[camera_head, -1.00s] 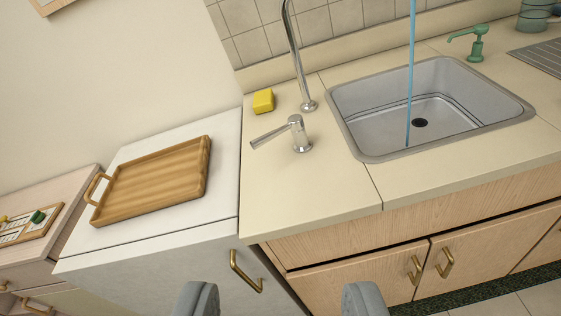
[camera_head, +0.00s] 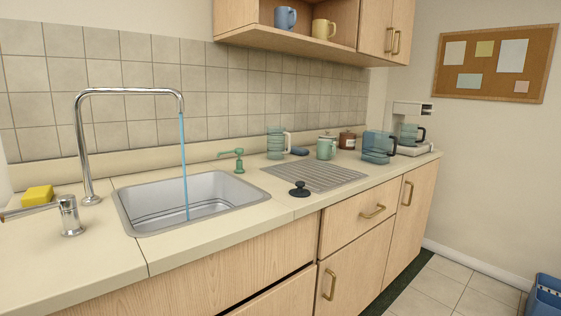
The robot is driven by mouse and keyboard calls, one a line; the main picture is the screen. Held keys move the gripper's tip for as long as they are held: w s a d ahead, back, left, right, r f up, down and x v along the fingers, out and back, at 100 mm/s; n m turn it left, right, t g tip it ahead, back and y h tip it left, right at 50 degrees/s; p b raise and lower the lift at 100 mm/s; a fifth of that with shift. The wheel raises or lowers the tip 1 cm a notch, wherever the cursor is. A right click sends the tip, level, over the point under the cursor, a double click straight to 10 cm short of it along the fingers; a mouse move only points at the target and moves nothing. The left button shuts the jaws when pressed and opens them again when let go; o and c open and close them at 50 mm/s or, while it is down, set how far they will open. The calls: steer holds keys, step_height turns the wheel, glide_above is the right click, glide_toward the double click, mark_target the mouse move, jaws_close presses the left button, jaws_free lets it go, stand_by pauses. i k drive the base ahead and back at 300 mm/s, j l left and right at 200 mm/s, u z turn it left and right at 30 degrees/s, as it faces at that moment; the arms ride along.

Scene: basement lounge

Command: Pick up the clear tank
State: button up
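A clear, blue-tinted tank (camera_head: 376,148) stands on the counter toward its right end, just left of the white coffee maker (camera_head: 413,120). It looks upright, with a dark part along its right side. A clear jug with a handle (camera_head: 276,144) stands farther left, behind the drainboard; it is also see-through. A glass carafe (camera_head: 408,133) sits in the coffee maker. My gripper is out of the picture, and nothing of it shows near the tank.
Water runs from the tall faucet (camera_head: 82,140) into the sink (camera_head: 180,202). A cupboard (camera_head: 235,34) hangs above. Floor (camera_head: 455,270) is open at right.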

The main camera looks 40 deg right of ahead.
mark_target(377, 146)
steer(key=z, duration=1.75)
steer(key=i+l+z, duration=0.25)
steer(key=i, duration=1.05)
steer(key=i+l+z, duration=0.25)
steer(key=i, duration=1.05)
